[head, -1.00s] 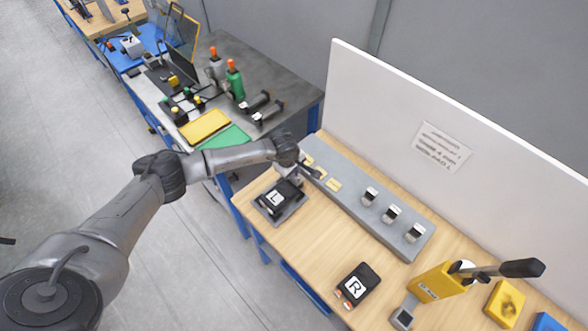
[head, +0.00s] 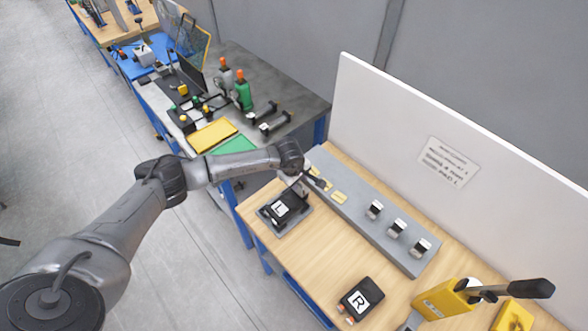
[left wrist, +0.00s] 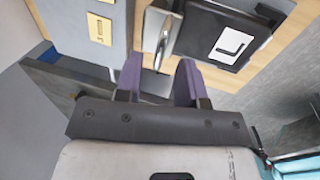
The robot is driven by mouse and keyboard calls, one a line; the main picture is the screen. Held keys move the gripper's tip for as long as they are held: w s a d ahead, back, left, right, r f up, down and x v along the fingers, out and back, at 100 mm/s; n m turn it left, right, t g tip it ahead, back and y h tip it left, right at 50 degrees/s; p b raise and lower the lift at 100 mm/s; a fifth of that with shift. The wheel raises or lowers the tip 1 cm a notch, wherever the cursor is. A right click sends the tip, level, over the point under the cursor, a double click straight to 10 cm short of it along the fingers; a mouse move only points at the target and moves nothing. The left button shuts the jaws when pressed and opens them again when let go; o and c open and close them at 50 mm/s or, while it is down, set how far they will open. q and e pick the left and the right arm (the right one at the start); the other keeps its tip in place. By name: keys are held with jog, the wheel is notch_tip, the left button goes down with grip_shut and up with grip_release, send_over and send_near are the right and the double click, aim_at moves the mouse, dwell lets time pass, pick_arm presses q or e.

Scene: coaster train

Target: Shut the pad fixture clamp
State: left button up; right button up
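The pad fixture (head: 291,231) is a grey plate on the near left part of the wooden bench. A black pad with a white L label (head: 281,209) lies on it; the pad also shows in the left wrist view (left wrist: 232,42). A shiny metal clamp lever (left wrist: 163,42) stands beside the pad. My left gripper (head: 303,190) is over the fixture's far edge. In the left wrist view its two purple fingertips (left wrist: 158,76) are apart, with the lever's end in line with the gap. Contact cannot be told. My right gripper is not in view.
A grey rail with yellow plates and several clips (head: 396,228) runs behind the fixture. A black R pad (head: 361,299) lies to the right, near a yellow lever press (head: 445,300). A white panel (head: 440,130) borders the bench at the back. Bare wood lies between the pads.

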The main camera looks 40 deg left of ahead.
pick_arm(q)
jog(key=b+v, duration=0.1)
jog(key=v, duration=1.1)
